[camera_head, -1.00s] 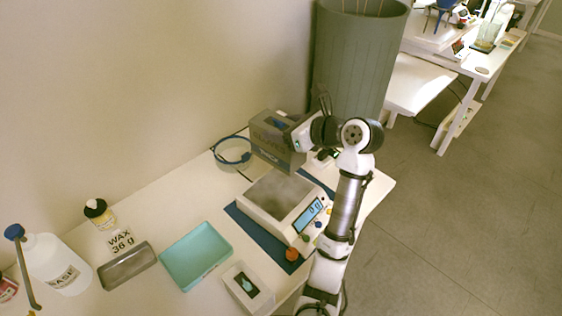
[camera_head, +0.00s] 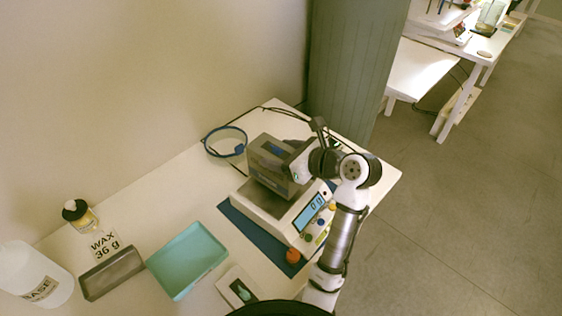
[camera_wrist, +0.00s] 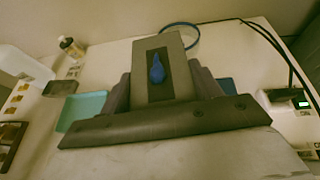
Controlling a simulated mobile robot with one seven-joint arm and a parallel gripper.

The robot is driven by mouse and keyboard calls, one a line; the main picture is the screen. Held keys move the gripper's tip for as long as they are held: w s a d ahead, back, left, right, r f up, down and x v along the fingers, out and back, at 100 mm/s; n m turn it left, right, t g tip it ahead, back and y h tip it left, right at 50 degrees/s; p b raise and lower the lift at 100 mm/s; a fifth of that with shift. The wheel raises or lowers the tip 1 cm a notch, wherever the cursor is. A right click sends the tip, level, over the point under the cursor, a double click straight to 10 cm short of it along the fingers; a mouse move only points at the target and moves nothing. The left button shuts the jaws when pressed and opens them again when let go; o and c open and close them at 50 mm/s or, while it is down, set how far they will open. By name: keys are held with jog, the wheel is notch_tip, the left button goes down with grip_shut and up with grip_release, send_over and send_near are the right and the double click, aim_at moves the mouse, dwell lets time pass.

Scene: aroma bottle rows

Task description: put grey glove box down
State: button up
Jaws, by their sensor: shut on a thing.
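The grey glove box (camera_head: 270,165) is in my gripper (camera_head: 297,165), over the pan of the white scale (camera_head: 297,226). I cannot tell in the head view whether its underside touches the pan. In the wrist view the box (camera_wrist: 178,82) fills the middle, with a blue drop mark on it, and my gripper's dark fingers (camera_wrist: 160,95) are on both sides of it. The scale's lit display reads 0 g. My arm hides part of the box's right end.
The scale stands on a blue mat (camera_head: 236,219). A teal tray (camera_head: 187,260), a grey metal tray (camera_head: 112,273), a wax card (camera_head: 104,245), a small bottle (camera_head: 80,215) and a large white bottle (camera_head: 38,275) are to the left. A blue ring (camera_head: 226,142) and cables lie behind the scale.

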notch_tip(320, 180, down, 2)
jog(key=shift+f+b, duration=0.1)
jog(key=shift+b, duration=0.7)
jog(key=shift+w, duration=0.1)
jog(key=shift+r, duration=0.2)
jog(key=shift+f, duration=0.1)
jog(key=o, duration=1.8)
jog(key=shift+c, duration=0.2)
